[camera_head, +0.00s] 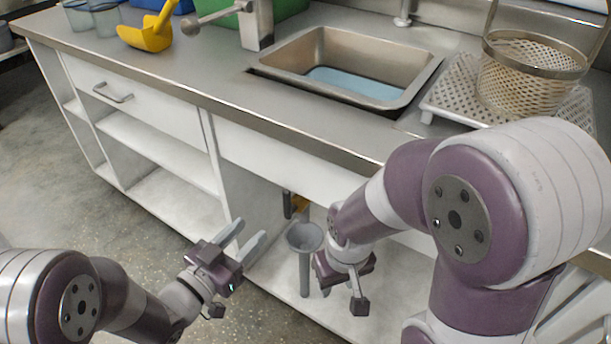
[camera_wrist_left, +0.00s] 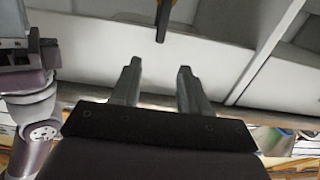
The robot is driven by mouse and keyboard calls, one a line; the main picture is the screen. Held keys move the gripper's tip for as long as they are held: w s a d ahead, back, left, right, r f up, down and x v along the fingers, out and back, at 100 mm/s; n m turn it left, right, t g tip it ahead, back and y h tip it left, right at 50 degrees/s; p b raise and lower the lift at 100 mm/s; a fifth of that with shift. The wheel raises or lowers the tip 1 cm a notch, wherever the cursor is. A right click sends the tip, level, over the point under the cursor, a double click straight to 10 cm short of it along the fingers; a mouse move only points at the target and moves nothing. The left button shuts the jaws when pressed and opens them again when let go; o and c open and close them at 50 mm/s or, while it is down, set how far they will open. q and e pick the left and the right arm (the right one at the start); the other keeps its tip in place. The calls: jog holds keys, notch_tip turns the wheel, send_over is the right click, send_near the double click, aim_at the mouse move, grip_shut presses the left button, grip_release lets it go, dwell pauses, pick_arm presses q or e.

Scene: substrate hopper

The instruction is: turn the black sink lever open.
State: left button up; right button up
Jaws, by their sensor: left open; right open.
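The black lever (camera_head: 287,204) stands upright in front of a yellow valve body (camera_head: 300,203), in the open space under the sink (camera_head: 350,65). In the left wrist view a dark bar, which looks like the lever (camera_wrist_left: 164,18), hangs in at the top centre with a little yellow by it. My left gripper (camera_head: 250,236) is open and empty, below and left of the lever and apart from it. Its two fingers (camera_wrist_left: 157,80) show spread in the left wrist view. My right gripper (camera_head: 342,292) is low, right of the lever; its fingers are partly hidden.
A grey funnel on a pipe (camera_head: 304,262) stands between my grippers, just right of the lever. The counter (camera_head: 220,90) overhangs the space. Open shelves (camera_head: 165,155) lie left.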

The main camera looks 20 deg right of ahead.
aim_at(285, 194)
pick_arm(q)
jog(key=b+x, duration=0.4)
jog(key=x, duration=0.8)
jog(key=shift+w+d, duration=0.25)
jog(key=shift+w+d+b, duration=0.25)
jog(key=shift+d+b, duration=0.05)
jog(key=shift+r, duration=0.1)
grip_shut()
